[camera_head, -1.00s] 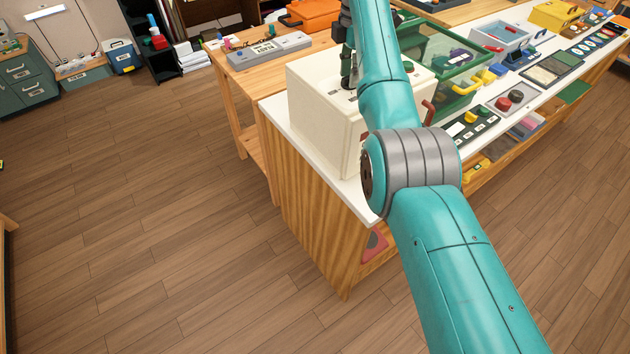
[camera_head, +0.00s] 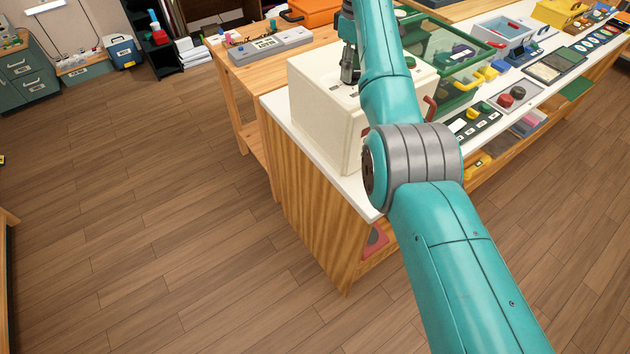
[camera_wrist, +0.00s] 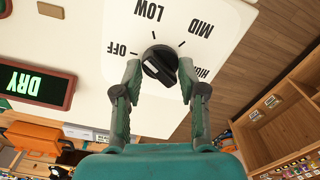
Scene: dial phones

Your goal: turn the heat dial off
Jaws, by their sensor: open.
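The black heat dial (camera_wrist: 160,65) sits on the cream face of a box-shaped appliance in the wrist view. Labels OFF (camera_wrist: 122,49), LOW, MID and HIGH run around it, upside down in this view. A pale mark shows on the dial, but which label it points to is hard to tell. My gripper (camera_wrist: 160,72) is open, with one finger on each side of the dial; contact cannot be told. In the head view the appliance (camera_head: 325,115) stands on the white counter, and my gripper (camera_head: 350,70) is over its top. My arm hides part of the top.
A lit DRY display (camera_wrist: 38,84) sits beside the dial. A green-framed clear bin (camera_head: 430,50) stands right of the appliance. Control panels with knobs (camera_head: 512,97) line the counter further right. A wooden bench (camera_head: 235,75) stands behind left. The floor at left is clear.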

